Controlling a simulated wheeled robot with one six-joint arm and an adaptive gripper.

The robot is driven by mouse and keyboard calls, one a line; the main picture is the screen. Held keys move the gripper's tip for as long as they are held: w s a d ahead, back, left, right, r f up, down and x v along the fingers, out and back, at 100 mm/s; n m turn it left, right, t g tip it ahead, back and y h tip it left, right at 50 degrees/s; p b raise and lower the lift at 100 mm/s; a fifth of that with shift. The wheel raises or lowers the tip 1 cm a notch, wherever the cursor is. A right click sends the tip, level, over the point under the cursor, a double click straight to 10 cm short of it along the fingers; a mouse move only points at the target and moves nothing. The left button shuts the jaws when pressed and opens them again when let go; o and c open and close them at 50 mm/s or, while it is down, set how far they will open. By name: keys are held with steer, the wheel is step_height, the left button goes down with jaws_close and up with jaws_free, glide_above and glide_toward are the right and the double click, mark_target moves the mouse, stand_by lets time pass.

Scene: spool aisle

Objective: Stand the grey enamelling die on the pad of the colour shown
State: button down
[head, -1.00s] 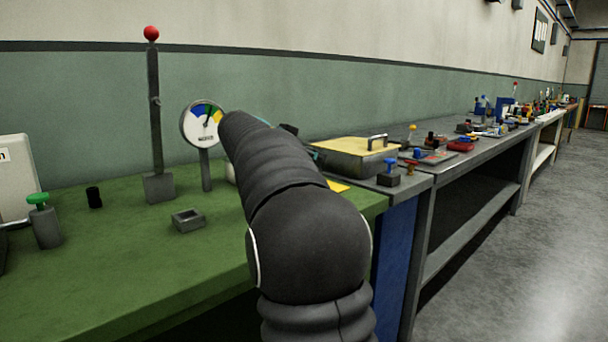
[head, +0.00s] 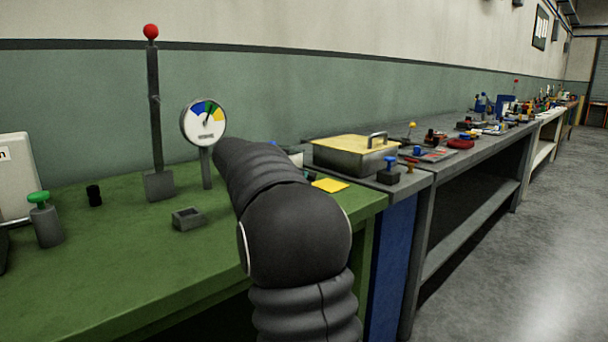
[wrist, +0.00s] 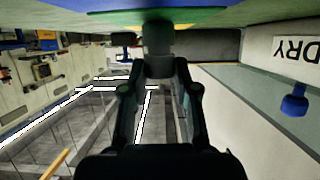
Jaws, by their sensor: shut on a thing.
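The grey die (wrist: 160,38) is held between the fingers of my gripper (wrist: 160,68) in the wrist view, which looks upside down. Coloured patches lie at the top of that view beyond the die: a blue one (wrist: 105,14) and a yellow one (wrist: 150,17), with green beside them. I cannot tell whether the die touches any. In the head view my arm hides the gripper and die. A yellow pad (head: 330,185) lies near the green bench's right end. The round dial (head: 204,122) has blue, green, yellow and white sectors; its needle points up, toward the green.
A yellow-topped metal case (head: 355,153) sits on the adjoining grey bench.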

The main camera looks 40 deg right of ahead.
steer(key=shift+f+b, duration=0.45)
steer(key=shift+b, duration=0.1)
steer(key=shift+f+b, duration=0.3)
steer(key=shift+f, duration=0.1)
steer(key=c, duration=0.9)
jaws_free()
steer(key=shift+f, duration=0.1)
steer(key=shift+r+p, duration=0.7)
steer(key=shift+p, duration=0.25)
steer(key=v, duration=0.8)
steer(key=b+v, duration=0.1)
steer(key=v, duration=0.3)
steer(key=shift+r, duration=0.35)
steer(key=shift+s+d, duration=0.1)
